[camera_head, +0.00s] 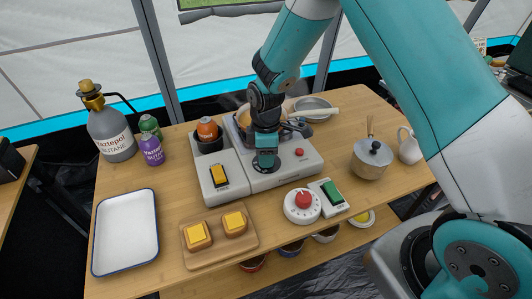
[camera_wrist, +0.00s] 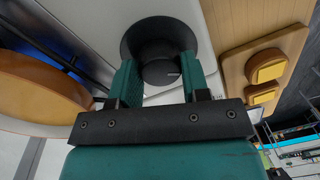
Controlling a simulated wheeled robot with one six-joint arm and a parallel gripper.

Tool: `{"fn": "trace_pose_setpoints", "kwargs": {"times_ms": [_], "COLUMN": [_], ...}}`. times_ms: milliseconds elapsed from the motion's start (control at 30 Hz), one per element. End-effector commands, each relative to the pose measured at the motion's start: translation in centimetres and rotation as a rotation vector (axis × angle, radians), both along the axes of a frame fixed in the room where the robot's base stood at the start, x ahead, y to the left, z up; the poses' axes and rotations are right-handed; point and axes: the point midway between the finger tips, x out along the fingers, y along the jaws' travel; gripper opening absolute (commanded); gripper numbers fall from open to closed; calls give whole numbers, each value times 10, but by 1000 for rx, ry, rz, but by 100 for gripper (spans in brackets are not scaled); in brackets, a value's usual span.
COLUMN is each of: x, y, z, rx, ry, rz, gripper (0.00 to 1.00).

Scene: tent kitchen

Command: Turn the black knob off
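The black knob (camera_wrist: 158,50) shows in the wrist view as a round dark disc with a raised grip, on the pale front of the stove. My gripper (camera_wrist: 160,68) has its two teal fingers on either side of the raised grip. The fingers are apart, with the grip between them; I cannot tell whether they press on it. In the head view my gripper (camera_head: 266,160) points down at the stove (camera_head: 285,178) and hides the knob. The knob's setting is not readable.
A switch box with a yellow rocker (camera_head: 219,176) stands left of my gripper. A red button (camera_head: 299,152) is to the right. A red-knobbed dial (camera_head: 302,203), a green switch (camera_head: 332,192) and a bread board (camera_head: 221,247) lie in front. A lidded pot (camera_head: 371,160) stands right.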

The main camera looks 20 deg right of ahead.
Motion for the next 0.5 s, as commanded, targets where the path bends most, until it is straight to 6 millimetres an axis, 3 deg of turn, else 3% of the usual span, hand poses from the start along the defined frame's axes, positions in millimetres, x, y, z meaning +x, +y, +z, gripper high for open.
{"fn": "trace_pose_setpoints", "kwargs": {"times_ms": [500], "x": [0], "y": [0], "z": [0], "rx": [0], "ry": [1], "rz": [-119], "gripper": [19]}}
